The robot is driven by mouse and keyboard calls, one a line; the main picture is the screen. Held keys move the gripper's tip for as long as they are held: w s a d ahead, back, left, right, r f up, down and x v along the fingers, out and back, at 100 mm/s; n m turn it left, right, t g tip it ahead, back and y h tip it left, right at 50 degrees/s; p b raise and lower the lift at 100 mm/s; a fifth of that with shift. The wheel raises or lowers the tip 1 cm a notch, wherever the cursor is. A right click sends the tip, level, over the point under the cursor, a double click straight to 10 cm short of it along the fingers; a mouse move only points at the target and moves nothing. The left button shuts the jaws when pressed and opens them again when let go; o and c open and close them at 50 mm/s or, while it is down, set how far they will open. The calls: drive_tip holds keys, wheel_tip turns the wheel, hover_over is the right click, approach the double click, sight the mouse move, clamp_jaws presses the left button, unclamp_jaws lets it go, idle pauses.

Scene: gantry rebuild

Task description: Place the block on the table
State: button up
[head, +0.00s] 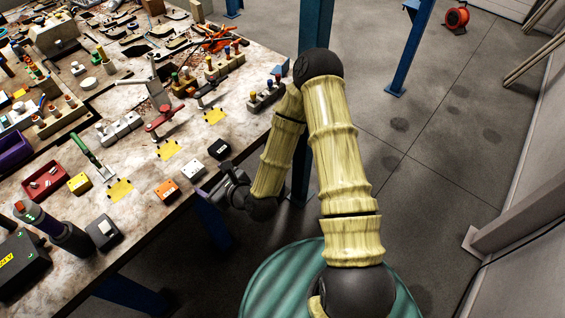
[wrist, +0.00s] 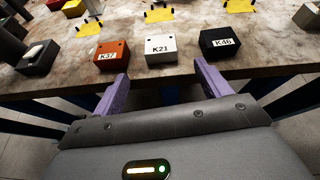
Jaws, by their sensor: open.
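Several small blocks stand on the worn table (head: 140,215). Near its front edge are an orange block (head: 167,190) marked K37 (wrist: 112,55), a white block (head: 193,170) marked K21 (wrist: 160,48) and a black block (head: 219,148) marked K46 (wrist: 222,43). I cannot tell which block the task means. My gripper (head: 212,187) is just off the table's front edge. In the wrist view, my gripper (wrist: 161,78) is open, its two purple fingers apart and empty. They point toward the white block, with a gap between.
A yellow block (head: 79,183), a dark block (head: 104,230) and a red tray (head: 46,181) stand to the left. Yellow patches (head: 168,149) lie behind the row. A red clamp (head: 162,118) stands farther back. A blue post (head: 315,30) rises beside the table.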

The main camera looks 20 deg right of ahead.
drive_tip(key=s+d+r+n+g+h, duration=0.1)
drive_tip(key=d+r+n+g+h, duration=0.15)
drive_tip(key=d+n, duration=0.5)
drive_tip(key=s+d+r+n+g+h, duration=0.1)
drive_tip(key=d+r+n+g+h, duration=0.2)
drive_tip(key=n, duration=0.8)
drive_tip(key=s+d+r+n+g+h, duration=0.2)
drive_tip(key=s+d+r+n, duration=0.6)
drive_tip(key=d+r+n, duration=0.1)
drive_tip(key=shift+s+d+r+g, duration=0.25)
drive_tip(key=shift+s+d+g, duration=0.15)
drive_tip(key=shift+d, duration=0.45)
